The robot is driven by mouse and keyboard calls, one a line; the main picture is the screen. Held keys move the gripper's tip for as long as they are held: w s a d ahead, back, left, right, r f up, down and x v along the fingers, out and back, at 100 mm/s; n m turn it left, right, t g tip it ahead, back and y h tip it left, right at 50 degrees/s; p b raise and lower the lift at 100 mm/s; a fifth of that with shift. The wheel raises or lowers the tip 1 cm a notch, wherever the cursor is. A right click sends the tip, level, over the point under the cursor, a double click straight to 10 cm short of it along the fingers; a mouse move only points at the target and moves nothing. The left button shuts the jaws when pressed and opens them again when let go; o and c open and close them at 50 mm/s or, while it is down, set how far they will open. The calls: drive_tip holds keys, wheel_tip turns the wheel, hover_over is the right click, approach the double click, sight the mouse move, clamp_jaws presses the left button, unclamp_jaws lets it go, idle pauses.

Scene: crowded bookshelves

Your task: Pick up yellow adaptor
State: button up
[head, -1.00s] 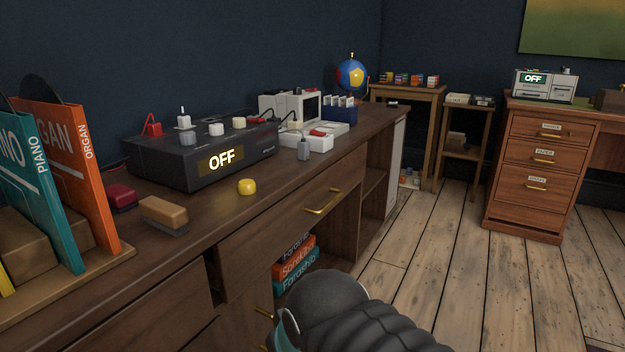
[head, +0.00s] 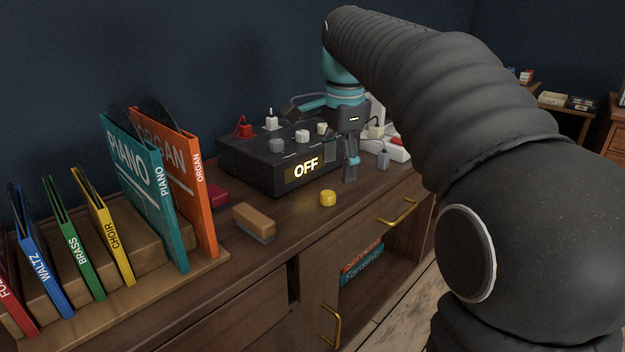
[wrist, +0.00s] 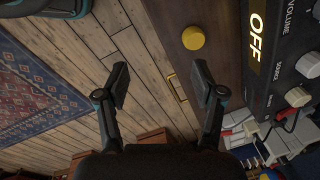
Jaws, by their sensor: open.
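The yellow adaptor (head: 328,198) is a small rounded yellow piece on the dark wooden desk top, in front of the black box that reads OFF. In the wrist view the yellow adaptor (wrist: 193,38) lies beyond the fingertips, near the desk's edge. My gripper (head: 342,160) is open and empty. In the head view it hangs above the desk, behind and to the right of the adaptor, apart from it. In the wrist view my gripper (wrist: 160,80) has its two fingers spread wide.
The black box (head: 262,155) with several plugs on top stands behind the adaptor. A brown block eraser (head: 254,221) lies to its left. Upright record sleeves (head: 150,190) stand in a wooden rack further left. A grey plug (head: 383,159) and white power strip are to the right.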

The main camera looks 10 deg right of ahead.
drive_tip(key=w+r+m+g+p, duration=0.1)
drive_tip(key=w+r+m+p, duration=0.1)
drive_tip(key=w+r+m, duration=0.3)
drive_tip(key=b, duration=0.2)
hover_over(328, 193)
drive_tip(key=f, duration=1)
drive_tip(key=shift+s+d+f, duration=0.1)
drive_tip(key=shift+s+f, duration=0.1)
drive_tip(key=shift+s, duration=0.2)
drive_tip(key=f, duration=0.2)
drive_tip(key=f+b, duration=0.1)
drive_tip(key=f, duration=0.1)
drive_tip(key=shift+w, duration=0.4)
drive_tip(key=shift+f, duration=0.55)
drive_tip(key=shift+c, duration=0.2)
drive_tip(key=c, duration=0.9)
drive_tip(key=shift+r, duration=0.1)
